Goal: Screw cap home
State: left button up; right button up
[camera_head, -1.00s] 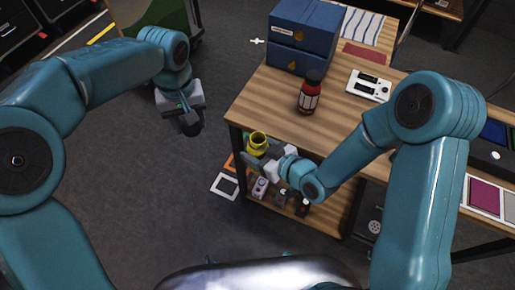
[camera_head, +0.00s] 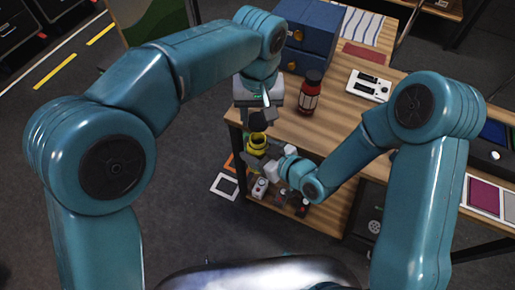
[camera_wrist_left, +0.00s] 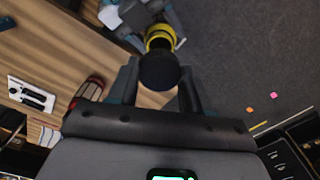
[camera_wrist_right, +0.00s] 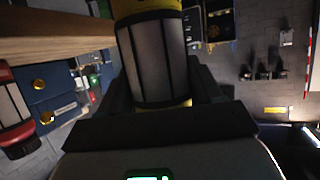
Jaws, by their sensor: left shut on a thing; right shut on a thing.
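My left gripper (camera_head: 262,108) is shut on a black round cap (camera_wrist_left: 158,70), which points down over the table's near left corner. My right gripper (camera_head: 268,158) is shut on a yellow bottle (camera_head: 257,147) with grey label panels, held beside the table's edge with its mouth up. The bottle also fills the upper middle of the right wrist view (camera_wrist_right: 158,60). In the head view the cap is just above the bottle's mouth, which still shows. In the left wrist view the bottle's yellow neck (camera_wrist_left: 160,38) shows beyond the cap, off-centre from it. The exact gap is unclear.
A red bottle with a dark cap (camera_head: 310,94) stands on the wooden table (camera_head: 345,125), close to my left gripper. Blue drawers (camera_head: 310,40) and a white panel (camera_head: 369,85) are behind it. Small items sit on the lower shelf (camera_head: 290,207).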

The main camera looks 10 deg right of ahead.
aim_at(258, 153)
pick_arm(q)
jog(key=shift+s+a+f, duration=0.1)
jog(key=shift+f, duration=0.6)
notch_tip(258, 153, down, 2)
jog(key=shift+f, duration=0.2)
jog(key=shift+f, duration=0.95)
jog(key=shift+f, duration=0.5)
